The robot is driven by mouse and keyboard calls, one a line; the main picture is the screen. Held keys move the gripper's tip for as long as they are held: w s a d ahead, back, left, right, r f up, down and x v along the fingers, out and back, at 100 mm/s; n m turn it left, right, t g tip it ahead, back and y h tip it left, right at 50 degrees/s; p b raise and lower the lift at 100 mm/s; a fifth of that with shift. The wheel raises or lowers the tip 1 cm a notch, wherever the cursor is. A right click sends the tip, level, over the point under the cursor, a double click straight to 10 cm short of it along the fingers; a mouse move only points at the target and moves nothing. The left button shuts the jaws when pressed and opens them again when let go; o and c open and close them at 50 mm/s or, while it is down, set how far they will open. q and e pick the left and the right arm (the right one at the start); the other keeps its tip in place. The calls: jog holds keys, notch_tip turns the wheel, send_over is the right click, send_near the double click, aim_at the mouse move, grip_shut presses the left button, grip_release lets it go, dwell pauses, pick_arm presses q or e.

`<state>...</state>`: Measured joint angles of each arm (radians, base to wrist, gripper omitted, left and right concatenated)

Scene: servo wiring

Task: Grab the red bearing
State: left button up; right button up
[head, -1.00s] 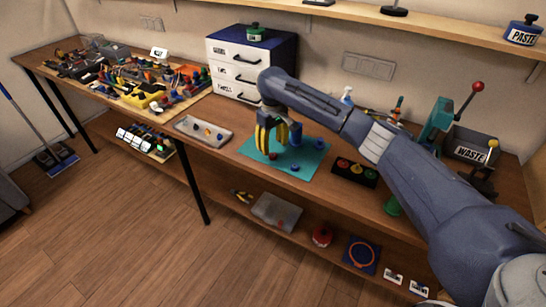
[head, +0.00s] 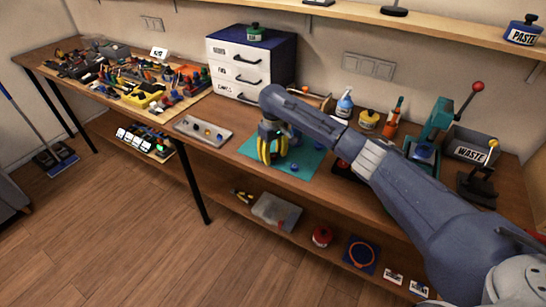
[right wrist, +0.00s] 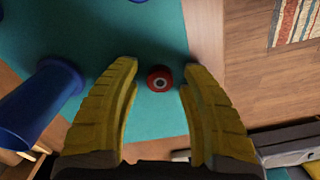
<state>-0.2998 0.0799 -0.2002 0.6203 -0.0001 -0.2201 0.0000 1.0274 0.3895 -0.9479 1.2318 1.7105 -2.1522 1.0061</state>
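The red bearing (right wrist: 159,78) lies on the teal mat (right wrist: 140,30). In the right wrist view it sits between the tips of my right gripper's yellow fingers, near the right one, with a gap on the left. My right gripper (head: 270,160) is open and points down, low over the mat (head: 312,160) in the head view. There its fingers hide the bearing. I cannot tell how high the fingertips are above the mat. My left gripper is not in view.
A small blue part (head: 294,167) lies on the mat. A grey tray (head: 185,126) is to the left, and white drawers (head: 238,70) stand behind.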

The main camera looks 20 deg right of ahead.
grip_shut()
jog(key=shift+r, duration=0.15)
dwell(0.4)
